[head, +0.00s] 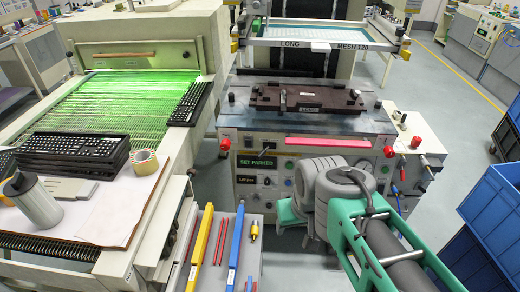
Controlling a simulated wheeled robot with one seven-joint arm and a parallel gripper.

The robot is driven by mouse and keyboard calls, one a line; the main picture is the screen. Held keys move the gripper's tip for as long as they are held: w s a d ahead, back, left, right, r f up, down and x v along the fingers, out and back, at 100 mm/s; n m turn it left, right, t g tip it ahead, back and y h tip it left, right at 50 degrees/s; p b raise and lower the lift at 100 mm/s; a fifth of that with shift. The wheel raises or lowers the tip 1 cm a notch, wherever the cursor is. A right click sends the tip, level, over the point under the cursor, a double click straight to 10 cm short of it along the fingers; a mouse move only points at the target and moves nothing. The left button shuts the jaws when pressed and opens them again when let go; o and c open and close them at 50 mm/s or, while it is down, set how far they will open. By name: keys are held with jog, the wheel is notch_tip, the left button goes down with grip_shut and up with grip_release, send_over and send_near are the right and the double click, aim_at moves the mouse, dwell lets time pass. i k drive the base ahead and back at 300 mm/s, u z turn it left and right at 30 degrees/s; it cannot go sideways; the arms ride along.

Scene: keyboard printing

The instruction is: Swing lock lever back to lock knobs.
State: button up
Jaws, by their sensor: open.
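The printing machine (300,178) stands in the middle of the head view, with a green "SET PARKED" display (256,162) on its front. A dark brown fixture (318,103) lies on its bed, with small black knobs and fittings on top. A black knob (231,97) stands at the bed's left. Red-capped controls sit at the left front (225,144) and on the right side box (416,142). I cannot tell which part is the lock lever. My arm comes in from the lower right to a grey joint before the machine's front; my gripper's fingers do not show.
A conveyor (110,100) under green light runs at the left, with stacked black keyboards (75,152), a tape roll (144,162) and a grey tumbler (35,203). A tool tray (195,265) is front centre. Blue crates (500,215) stand at right; floor is clear beside them.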

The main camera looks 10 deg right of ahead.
aim_at(262, 154)
jog(key=z, duration=0.35)
jog(key=k, duration=1.15)
jog(key=z, duration=0.85)
jog(key=i, duration=1.2)
jog(key=u, duration=0.65)
jog(key=i, duration=0.95)
jog(key=u, duration=1.25)
jog(key=i, duration=0.4)
jog(key=u, duration=0.35)
